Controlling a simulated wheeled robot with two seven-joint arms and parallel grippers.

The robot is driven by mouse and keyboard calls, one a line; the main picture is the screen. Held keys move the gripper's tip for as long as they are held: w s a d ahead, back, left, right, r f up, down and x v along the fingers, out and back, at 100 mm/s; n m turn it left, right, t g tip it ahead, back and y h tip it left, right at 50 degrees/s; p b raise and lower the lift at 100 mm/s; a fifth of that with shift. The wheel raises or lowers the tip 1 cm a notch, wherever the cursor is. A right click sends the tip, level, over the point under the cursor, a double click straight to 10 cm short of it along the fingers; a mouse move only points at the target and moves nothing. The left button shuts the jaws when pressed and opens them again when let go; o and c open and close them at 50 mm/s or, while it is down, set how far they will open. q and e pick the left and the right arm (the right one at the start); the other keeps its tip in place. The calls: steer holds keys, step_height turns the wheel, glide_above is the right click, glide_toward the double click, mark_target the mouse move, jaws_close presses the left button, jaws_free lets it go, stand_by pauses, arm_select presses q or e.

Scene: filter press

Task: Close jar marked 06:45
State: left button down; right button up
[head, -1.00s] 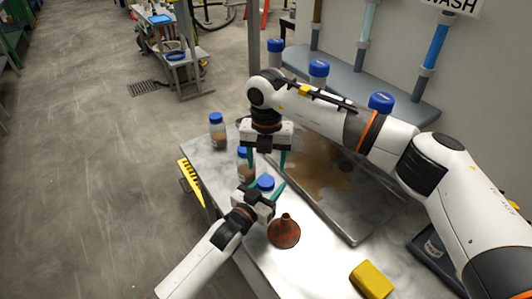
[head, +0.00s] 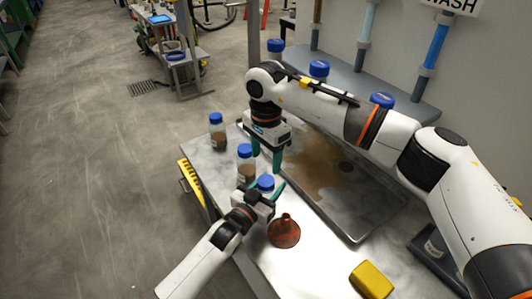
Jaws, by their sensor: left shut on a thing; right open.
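Three blue-lidded jars stand along the left side of the metal table: a far jar (head: 217,132), a middle jar (head: 245,168) and a near jar whose blue lid (head: 265,182) shows. The time marks are too small to read. My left gripper (head: 271,192) is shut on the near jar, and its wrist hides most of that jar's body. A blue lid sits at the near jar's top; how tight it is cannot be seen. My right gripper (head: 266,165) is open, pointing down above the near jar, just right of the middle jar. I see nothing between its green fingers.
A shallow metal tray (head: 350,205) with a brown spill lies right of the jars. A rust-brown funnel (head: 284,232) and a yellow sponge-like block (head: 372,279) are near the front. More blue-lidded containers (head: 319,69) stand along the grey wall ledge.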

mark_target(266, 180)
steer(key=n, duration=0.4)
steer(key=shift+r, duration=0.15)
steer(key=n, duration=0.3)
steer(key=shift+n, duration=0.4)
steer(key=shift+f, duration=3.95)
